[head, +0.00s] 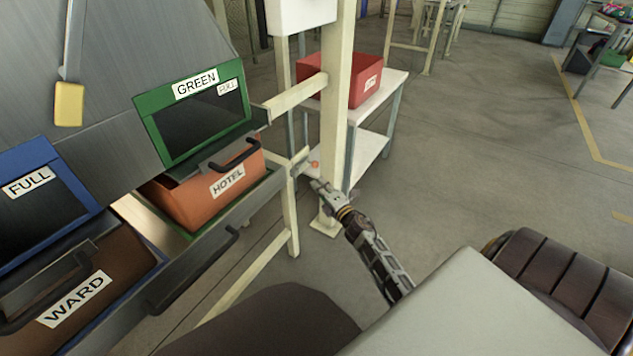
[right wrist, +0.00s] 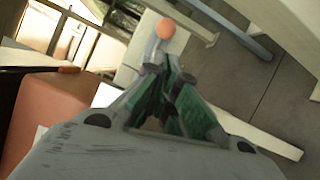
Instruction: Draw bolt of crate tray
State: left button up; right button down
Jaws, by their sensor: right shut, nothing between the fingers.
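The bolt shows as a small orange knob (head: 314,164) at the right end of the crate tray (head: 258,204), beside a cream post. In the right wrist view the round knob (right wrist: 165,28) sits on a pale stem just beyond the fingertips. The tray has a grey front and a green edge, and bears an orange crate (head: 200,205) labelled HOTEL. My right gripper (head: 317,184) is shut and empty, close below the knob in the head view. Its fingertips (right wrist: 168,70) look close to the stem; I cannot tell whether they touch. My left gripper is out of view.
A cream post (head: 336,120) stands right behind the knob. A blue-edged bay with a brown crate (head: 85,280) labelled WARD is at the left. A red crate (head: 365,85) rests on a white table (head: 385,100) behind. The floor to the right is open.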

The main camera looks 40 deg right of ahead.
jog(key=shift+s+a+f, duration=0.1)
jog(key=shift+s, duration=1.3)
jog(key=shift+s+a+f, duration=0.1)
jog(key=shift+s, duration=1.3)
jog(key=shift+d+r, duration=0.1)
